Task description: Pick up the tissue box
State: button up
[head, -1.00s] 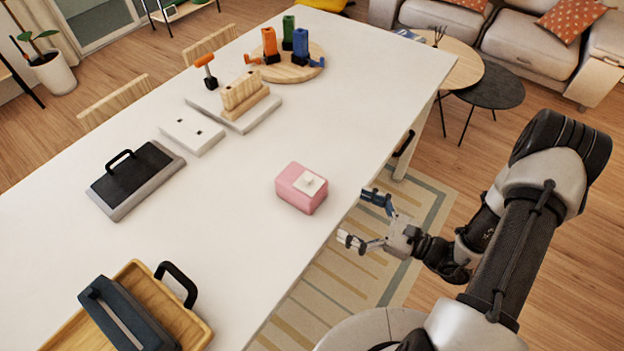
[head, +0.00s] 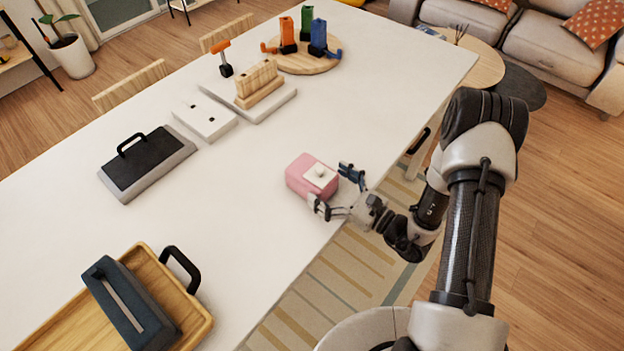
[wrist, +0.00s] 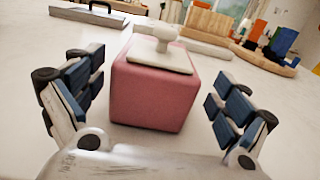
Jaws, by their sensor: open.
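The tissue box is a pink block with a white top and a small white tuft (head: 300,180). It stands upright on the white table (head: 240,200) near its right edge. My gripper (head: 334,190) is open at the right side of the box, with its fingers pointing towards it. In the wrist view the pink tissue box (wrist: 153,98) stands upright between the two spread fingers, a little beyond the palm. A gap shows on each side, so neither finger appears to touch it.
A wooden tray (head: 208,322) with a dark holder is at the front left. A black-topped grey block (head: 150,163), a white plate (head: 205,117), a wooden stand (head: 258,84) and a round board with coloured blocks (head: 300,66) lie farther back. Table around the box is clear.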

aim_at(312, 174)
jog(key=x, duration=0.4)
jog(key=shift+s+a+r+b, duration=0.15)
jog(key=shift+s+r+b, duration=0.1)
jog(key=shift+b, duration=0.15)
jog(key=shift+w+a, duration=0.35)
jog(key=shift+w, duration=0.05)
jog(key=shift+c, duration=0.4)
jog(key=shift+r, duration=0.1)
jog(key=c, duration=1.3)
